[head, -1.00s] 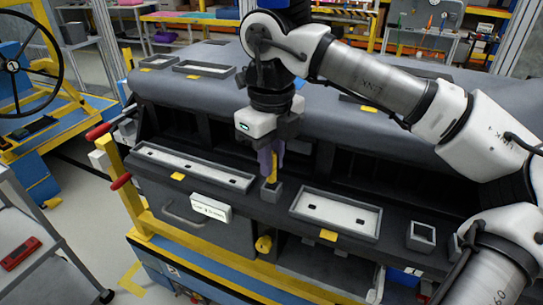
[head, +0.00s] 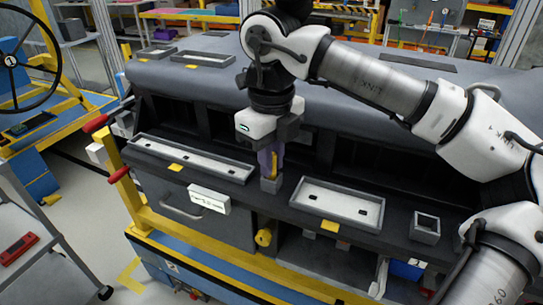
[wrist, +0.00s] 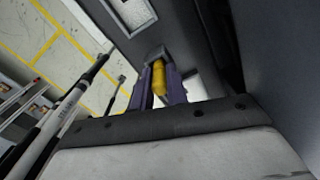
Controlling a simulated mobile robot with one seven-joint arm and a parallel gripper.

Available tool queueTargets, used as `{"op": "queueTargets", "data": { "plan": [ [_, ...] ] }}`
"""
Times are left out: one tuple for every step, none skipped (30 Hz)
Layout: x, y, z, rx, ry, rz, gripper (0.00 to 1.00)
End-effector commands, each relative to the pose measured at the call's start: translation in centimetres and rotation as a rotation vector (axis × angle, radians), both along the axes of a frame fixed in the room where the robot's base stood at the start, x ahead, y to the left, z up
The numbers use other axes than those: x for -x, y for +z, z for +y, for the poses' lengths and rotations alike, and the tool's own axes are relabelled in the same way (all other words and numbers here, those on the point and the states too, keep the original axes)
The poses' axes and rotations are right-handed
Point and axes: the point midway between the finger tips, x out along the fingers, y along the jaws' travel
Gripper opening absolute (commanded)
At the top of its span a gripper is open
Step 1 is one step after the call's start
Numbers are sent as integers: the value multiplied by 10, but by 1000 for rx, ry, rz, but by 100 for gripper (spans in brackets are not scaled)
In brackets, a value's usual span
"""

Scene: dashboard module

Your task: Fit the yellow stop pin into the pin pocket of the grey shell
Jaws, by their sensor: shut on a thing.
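The yellow stop pin (head: 274,166) is upright between the purple fingers of my gripper (head: 269,164), which is shut on it. The pin pocket (head: 271,185) is a small grey square block on the front ledge of the grey shell (head: 185,80). The pin's lower end is at the pocket's top. In the wrist view, the pin (wrist: 158,78) lines up with the pocket (wrist: 155,52), and its far end meets the block. How deep the pin sits is hidden by the fingers and the pocket walls.
A long shallow tray (head: 140,142) lies left of the pocket and a wider one (head: 300,184) lies right. A small square socket (head: 425,227) is farther right. A yellow knob (head: 263,237) and a white label plate (head: 209,199) are below the ledge.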

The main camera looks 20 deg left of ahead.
Motion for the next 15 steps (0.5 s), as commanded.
{"op": "queueTargets", "data": {
  "plan": [
    [0,-2,0,0,0,0,0],
    [0,-3,0,0,0,0,0],
    [0,-4,0,0,0,0,0],
    [0,-5,0,0,0,0,0],
    [0,-6,0,0,0,0,0],
    [0,-7,0,0,0,0,0],
    [0,-7,0,0,0,0,0],
    [0,-8,0,0,0,0,0],
    [0,-9,0,0,0,0,0],
    [0,-10,0,0,0,0,0],
    [0,-11,0,0,0,0,0],
    [0,-9,0,0,0,0,20],
    [0,-9,0,0,0,0,24],
    [0,-9,0,0,0,0,28],
    [0,-9,0,0,0,0,34]
  ]
}}
